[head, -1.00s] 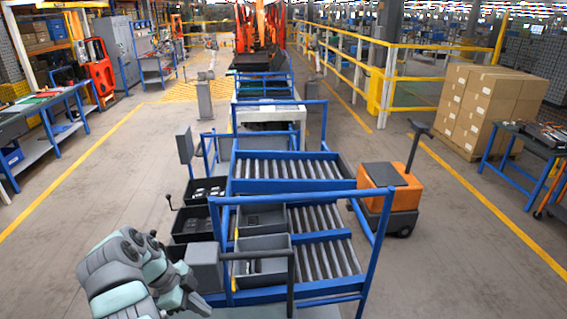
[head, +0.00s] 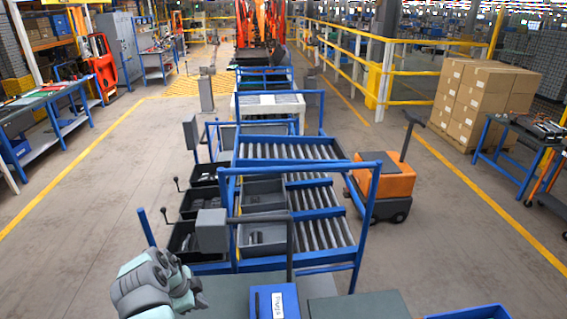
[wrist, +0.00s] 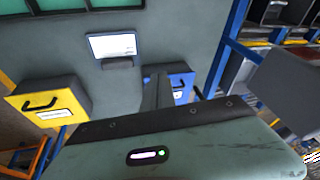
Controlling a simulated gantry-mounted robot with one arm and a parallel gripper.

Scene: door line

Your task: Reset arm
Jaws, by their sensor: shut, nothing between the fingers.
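My arm is folded at the lower left of the head view, with my gripper (head: 198,302) low beside the front of the blue roller cart. In the wrist view my gripper (wrist: 157,92) shows as a dark finger shape rising from its grey-green body. It is shut and empty. A grey panel with a small white screen (wrist: 113,46) lies beyond it. A yellow box (wrist: 48,103) with a black handle is on the left, and a blue box (wrist: 180,82) shows partly behind the finger.
The blue roller cart (head: 300,260) carries grey bins (head: 264,232). A blue box (head: 275,301) stands at the bottom of the head view. An orange pallet truck (head: 385,183) is right of the cart. Stacked cartons (head: 485,103) stand farther right. The floor on the left is clear.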

